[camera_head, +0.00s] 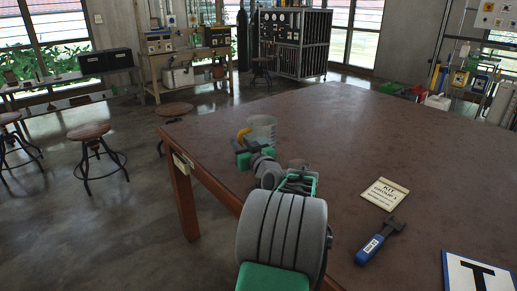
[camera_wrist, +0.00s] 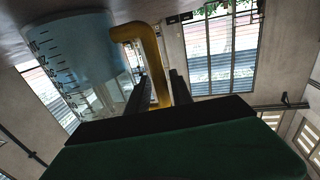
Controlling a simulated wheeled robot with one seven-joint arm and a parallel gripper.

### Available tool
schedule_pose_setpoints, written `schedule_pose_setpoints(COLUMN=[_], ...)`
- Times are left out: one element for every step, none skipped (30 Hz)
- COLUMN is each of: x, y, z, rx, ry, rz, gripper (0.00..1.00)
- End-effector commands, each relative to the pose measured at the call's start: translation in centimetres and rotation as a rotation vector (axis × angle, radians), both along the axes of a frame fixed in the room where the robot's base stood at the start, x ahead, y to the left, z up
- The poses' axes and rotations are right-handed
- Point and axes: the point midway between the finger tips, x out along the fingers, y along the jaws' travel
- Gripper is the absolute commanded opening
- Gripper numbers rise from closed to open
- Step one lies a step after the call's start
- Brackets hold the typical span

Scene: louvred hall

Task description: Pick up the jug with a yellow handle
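The clear measuring jug (camera_head: 263,127) stands on the brown table near its left edge in the head view. Its yellow handle (camera_head: 243,133) points left, toward my gripper (camera_head: 247,151). In the wrist view, which is upside down, the jug (camera_wrist: 75,50) shows dark measuring marks, and the yellow handle (camera_wrist: 152,58) runs down between my two dark fingers (camera_wrist: 160,90). The fingers are apart, one on each side of the handle, with a narrow gap visible. Whether either finger touches it is hard to tell. My arm hides part of the table in front of the jug.
On the brown table (camera_head: 330,125) lie a cream kit card (camera_head: 384,194), a blue-handled tool (camera_head: 379,240) and a white card with a T (camera_head: 480,275). The table's far right is clear. Stools (camera_head: 91,143) stand on the floor at left.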

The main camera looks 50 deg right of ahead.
Motion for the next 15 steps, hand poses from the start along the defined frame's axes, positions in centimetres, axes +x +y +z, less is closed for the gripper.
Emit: schedule_pose_setpoints(x=[1.1, 1.5, 2.1, 2.4, 2.6, 2.7, 2.7, 2.7, 2.7, 2.6, 2.6, 2.6, 2.6, 2.6, 2.6], y=[-0.2, -0.5, -0.7, -0.8, -1.0, -1.1, -1.2, -1.2, -1.2, -1.2, -1.2, -1.2, -1.2, -1.2, -1.2], z=[-0.3, -0.2, -0.2, -0.2, -0.2, -0.1, -0.1, -0.1, -0.1, -0.1, -0.1, -0.1, -0.1, -0.1, -0.1], rx=[-0.001, -0.001, -0.001, -0.001, 0.0, 0.0, 0.0, 0.0, 0.0, 0.0, 0.0, 0.0, 0.0, 0.0, 0.0], ry=[0.0, 0.0, 0.001, 0.0, 0.001, 0.001, 0.001, 0.001, 0.001, 0.001, 0.001, 0.001, 0.001, 0.001, 0.001], rz=[0.004, 0.003, 0.003, 0.003, 0.002, 0.0, -0.001, -0.001, -0.001, -0.001, -0.001, -0.001, -0.001, -0.001, -0.001], gripper=[0.27, 0.27, 0.27, 0.27, 0.27, 0.27, 0.27, 0.27, 0.27, 0.27, 0.27, 0.25, 0.23, 0.2, 0.17])
